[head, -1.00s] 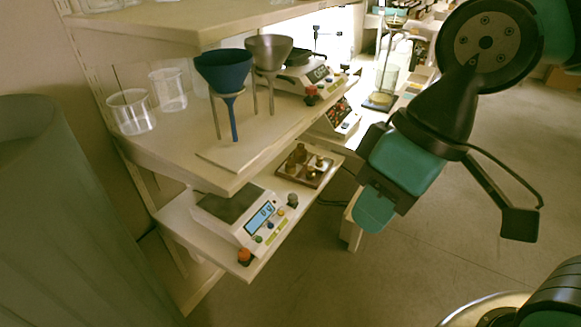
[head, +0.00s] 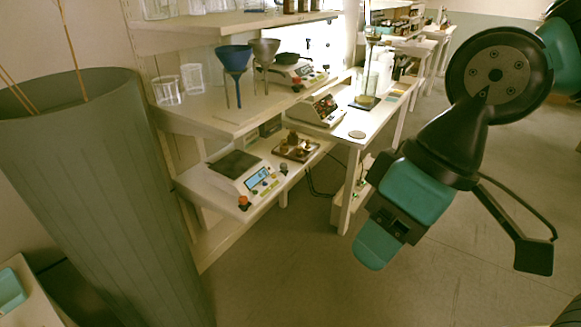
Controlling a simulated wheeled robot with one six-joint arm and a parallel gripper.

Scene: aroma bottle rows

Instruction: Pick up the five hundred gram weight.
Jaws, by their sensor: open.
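A small tray (head: 283,154) with several brass-coloured weights (head: 293,140) stands on the lower shelf, right of a white scale. The weights are too small to read, so I cannot tell which is the five hundred gram one. A small grey knob-like piece (head: 284,168) is by the scale's right corner; I cannot tell what it is. My gripper (head: 375,246) hangs in the air over the floor, to the right of the shelf and apart from the weights. It is open and empty.
A white scale (head: 236,164) with a blue display shares the lower shelf (head: 215,193). Above, the middle shelf holds a blue funnel (head: 234,60) on a stand and glass beakers. A large grey bin (head: 105,170) stands at left.

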